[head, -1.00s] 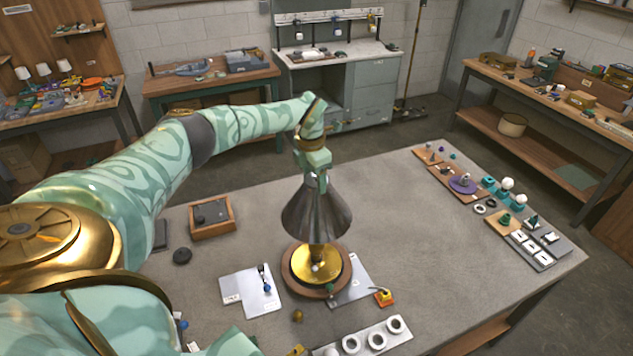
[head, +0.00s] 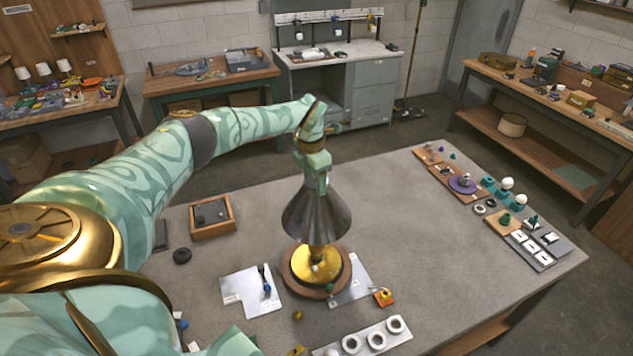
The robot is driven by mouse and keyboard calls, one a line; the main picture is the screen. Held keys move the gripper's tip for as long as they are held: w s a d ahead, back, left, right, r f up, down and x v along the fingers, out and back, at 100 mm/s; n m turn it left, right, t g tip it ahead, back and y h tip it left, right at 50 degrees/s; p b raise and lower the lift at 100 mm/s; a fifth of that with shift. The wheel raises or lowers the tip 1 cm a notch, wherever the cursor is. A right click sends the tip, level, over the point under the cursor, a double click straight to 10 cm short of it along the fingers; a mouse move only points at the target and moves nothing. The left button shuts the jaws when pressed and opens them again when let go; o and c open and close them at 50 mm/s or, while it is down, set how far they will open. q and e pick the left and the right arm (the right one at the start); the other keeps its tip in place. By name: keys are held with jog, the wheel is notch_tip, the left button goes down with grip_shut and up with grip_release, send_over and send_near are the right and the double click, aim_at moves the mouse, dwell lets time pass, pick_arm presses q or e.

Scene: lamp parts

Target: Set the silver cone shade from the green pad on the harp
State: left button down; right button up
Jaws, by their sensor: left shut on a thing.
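The silver cone shade (head: 316,217) is upright, wide end down, over the lamp's gold base (head: 317,266) on its round wooden stand (head: 330,290). My left gripper (head: 318,182) is shut on the top of the shade, its arm reaching in from the left. The harp is hidden inside or behind the shade, so I cannot tell whether the shade rests on it. I cannot make out the green pad. My right gripper is not in view.
A wooden tray (head: 212,217) and a dark ring (head: 182,256) lie to the left. White plates (head: 250,290) and a strip of white rings (head: 374,340) lie in front. Small parts on boards (head: 462,184) line the right edge. The table's right middle is clear.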

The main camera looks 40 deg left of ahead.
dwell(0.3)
pick_arm(q)
jog(key=shift+c, duration=1.8)
grip_release()
notch_tip(320, 180, up, 16)
jog(key=s+b, duration=0.1)
jog(key=shift+r+b, duration=0.15)
jog(key=shift+b, duration=0.25)
